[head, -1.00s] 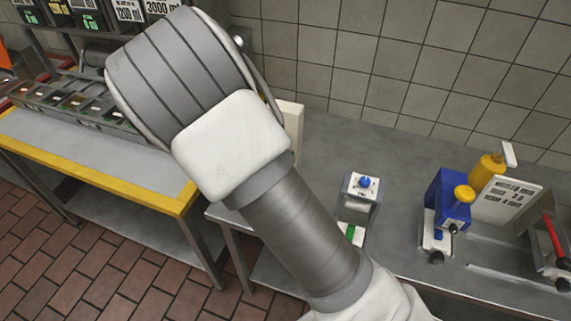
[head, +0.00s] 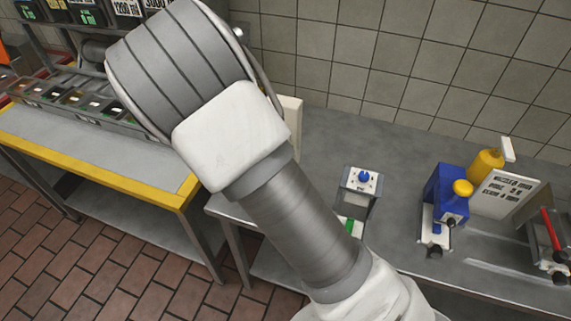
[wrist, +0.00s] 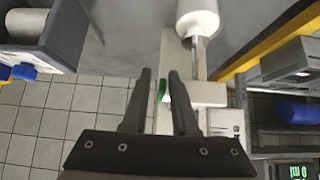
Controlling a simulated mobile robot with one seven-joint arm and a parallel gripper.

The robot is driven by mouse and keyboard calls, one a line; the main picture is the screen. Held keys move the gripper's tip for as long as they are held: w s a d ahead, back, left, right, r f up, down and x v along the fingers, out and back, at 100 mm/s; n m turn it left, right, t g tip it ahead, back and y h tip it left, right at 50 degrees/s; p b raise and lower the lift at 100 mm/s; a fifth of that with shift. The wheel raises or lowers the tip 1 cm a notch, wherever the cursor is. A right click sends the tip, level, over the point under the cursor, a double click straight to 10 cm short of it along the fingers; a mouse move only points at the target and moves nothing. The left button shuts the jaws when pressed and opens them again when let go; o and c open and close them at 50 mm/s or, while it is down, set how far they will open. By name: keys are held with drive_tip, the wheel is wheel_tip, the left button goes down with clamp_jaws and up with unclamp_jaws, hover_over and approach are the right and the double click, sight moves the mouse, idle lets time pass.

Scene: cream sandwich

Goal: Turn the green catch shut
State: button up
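My gripper (wrist: 158,74) shows in the wrist view with its two dark fingers apart. In the head view my arm hides the gripper and most of this fixture; a cream panel (head: 292,118) shows behind the arm. Another small green part (head: 349,226) shows low on a device with a blue knob (head: 364,177), right of my arm.
A white cylinder (wrist: 197,18) stands at the fixture in the wrist view. On the counter to the right are a blue press (head: 446,197), a yellow bottle (head: 485,164) and a red-handled device (head: 551,236). A yellow-edged table (head: 100,170) stands left. The tiled wall (head: 340,60) is behind.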

drive_tip(key=shift+w+a, duration=0.1)
drive_tip(key=shift+a, duration=0.1)
drive_tip(key=f+t+b, duration=0.1)
drive_tip(key=b, duration=0.3)
drive_tip(key=shift+f, duration=0.1)
drive_tip(key=s+a+f+t+h+b, duration=0.1)
drive_tip(key=s+a+t+h+b, duration=0.2)
drive_tip(key=s+b, duration=0.45)
drive_tip(key=s+a+f+t+b, duration=0.2)
drive_tip(key=s+a+t+b, duration=0.1)
drive_tip(key=s+t+b, duration=0.4)
drive_tip(key=w+f+m+g+y, duration=0.1)
drive_tip(key=f+g, duration=0.1)
drive_tip(key=w+f+m+g+p, duration=0.1)
drive_tip(key=w+f+g, duration=0.1)
drive_tip(key=f+g, duration=0.1)
drive_tip(key=w+f+m+g+y, duration=0.1)
drive_tip(key=w+f+g, duration=0.1)
drive_tip(key=g, duration=0.1)
drive_tip(key=shift+f+y+p, duration=0.25)
drive_tip(key=shift+y+p, duration=0.05)
drive_tip(key=shift+w+a+f+m+g+y+p, duration=0.25)
drive_tip(key=shift+f+m+g+y, duration=0.15)
drive_tip(key=shift+g, duration=0.2)
drive_tip(key=shift+w+a+f+m+g+y+p, duration=0.1)
drive_tip(key=shift+a+f+m+g+y+p, duration=0.15)
drive_tip(key=shift+m+g+y, duration=0.25)
